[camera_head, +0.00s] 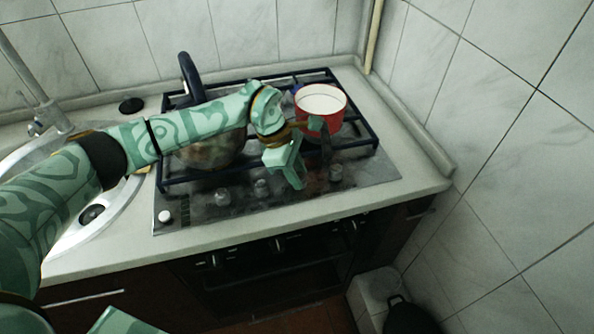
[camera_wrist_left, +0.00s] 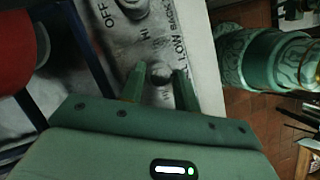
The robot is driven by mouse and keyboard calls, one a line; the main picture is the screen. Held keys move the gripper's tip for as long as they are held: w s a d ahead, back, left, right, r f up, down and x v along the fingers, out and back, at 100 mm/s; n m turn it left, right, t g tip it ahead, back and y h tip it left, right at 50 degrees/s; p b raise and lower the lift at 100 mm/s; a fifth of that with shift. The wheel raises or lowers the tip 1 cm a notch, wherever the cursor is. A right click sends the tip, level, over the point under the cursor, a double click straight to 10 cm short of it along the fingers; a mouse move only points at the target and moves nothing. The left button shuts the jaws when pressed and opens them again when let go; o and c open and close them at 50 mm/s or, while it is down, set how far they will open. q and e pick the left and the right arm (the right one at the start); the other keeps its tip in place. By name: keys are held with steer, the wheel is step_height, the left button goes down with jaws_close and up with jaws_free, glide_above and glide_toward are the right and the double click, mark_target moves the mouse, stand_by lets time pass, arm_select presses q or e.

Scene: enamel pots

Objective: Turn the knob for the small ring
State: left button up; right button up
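The stove panel (camera_head: 205,215) has several grey knobs along its front, among them a left knob (camera_head: 222,197), a middle knob (camera_head: 261,187) and a right knob (camera_head: 336,172). My left gripper (camera_head: 312,183) is over the right part of this row and hides some of the panel. In the left wrist view its fingers (camera_wrist_left: 160,82) are apart, with a dark knob (camera_wrist_left: 162,74) between their tips. I cannot tell whether they touch it. Another knob (camera_wrist_left: 132,8) lies beyond, beside the printed word OFF. Which knob serves the small ring cannot be read.
A red pot (camera_head: 320,108) stands on the right of the dark hob grate (camera_head: 368,128), close behind the gripper. A pan with a dark handle (camera_head: 190,75) is on the left, partly behind my arm. The sink (camera_head: 125,205) is further left; a tiled wall (camera_head: 500,160) bounds the right.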

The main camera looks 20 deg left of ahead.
arm_select(q)
steer(key=shift+r+n+p, duration=0.25)
steer(key=shift+n+p, duration=0.15)
steer(key=shift+p, duration=0.3)
steer(key=shift+c, duration=0.3)
steer(key=shift+f+n+t, duration=0.15)
steer(key=shift+n+t, duration=0.15)
steer(key=shift+n, duration=0.1)
steer(key=shift+f, duration=0.1)
steer(key=o, duration=1)
steer(key=p+v, duration=0.3)
steer(key=v, duration=1.3)
steer(key=shift+r, duration=0.2)
